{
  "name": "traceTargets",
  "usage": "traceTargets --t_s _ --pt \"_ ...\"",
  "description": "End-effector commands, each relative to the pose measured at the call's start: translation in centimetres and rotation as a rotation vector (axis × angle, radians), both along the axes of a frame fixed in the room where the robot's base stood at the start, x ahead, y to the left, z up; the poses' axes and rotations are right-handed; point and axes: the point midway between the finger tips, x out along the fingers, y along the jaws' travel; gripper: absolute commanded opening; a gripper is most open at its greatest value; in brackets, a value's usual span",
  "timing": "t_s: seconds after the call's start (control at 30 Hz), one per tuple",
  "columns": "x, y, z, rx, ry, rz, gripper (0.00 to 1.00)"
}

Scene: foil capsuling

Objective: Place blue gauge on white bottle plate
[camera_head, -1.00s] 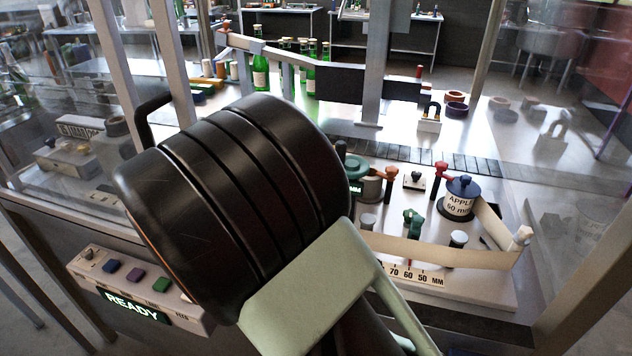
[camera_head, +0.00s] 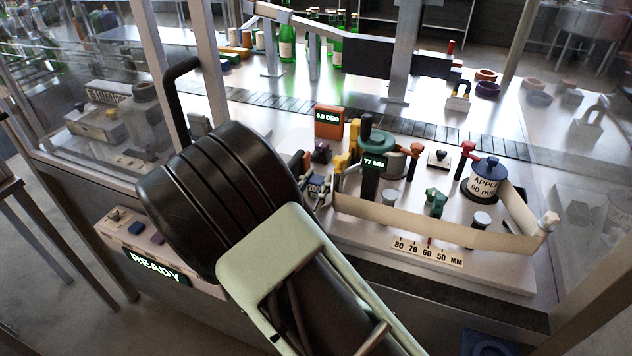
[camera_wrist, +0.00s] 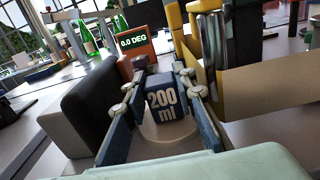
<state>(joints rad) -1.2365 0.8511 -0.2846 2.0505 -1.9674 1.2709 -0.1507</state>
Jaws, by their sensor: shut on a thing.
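The blue gauge, a block marked 200 ml (camera_wrist: 162,99), stands about upright between my fingers in the wrist view. My gripper (camera_wrist: 163,92) is shut on it from both sides. A pale round plate (camera_wrist: 178,134) lies directly under the gauge; I cannot tell whether the gauge touches it. In the head view the gauge (camera_head: 314,188) shows only in part beside my gripper (camera_head: 318,190), and my arm covers the area in front of it. The plate is hidden there.
An orange display (camera_head: 329,122) stands behind the gauge. A green-topped unit reading 77 MM (camera_head: 373,164) and yellow parts (camera_head: 342,163) are close on the right. A beige strip (camera_head: 430,222) runs along the front. A dark conveyor (camera_head: 430,131) lies behind.

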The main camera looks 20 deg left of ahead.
Motion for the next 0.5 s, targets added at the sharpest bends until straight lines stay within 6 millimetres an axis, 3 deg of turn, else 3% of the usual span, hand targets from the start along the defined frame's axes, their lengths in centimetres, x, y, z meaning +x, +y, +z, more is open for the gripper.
traceTargets --t_s 0.1,0.13,0.17,0.5 --pt "0.01 -0.01 -0.42 0.0 0.0 0.0 0.01" --pt "0.0 0.0 -0.33 0.0 0.0 0.0 0.27" --pt "0.0 0.0 -0.28 0.0 0.0 0.0 0.3" --pt "0.0 0.0 -0.03 -0.001 0.0 0.0 0.32"
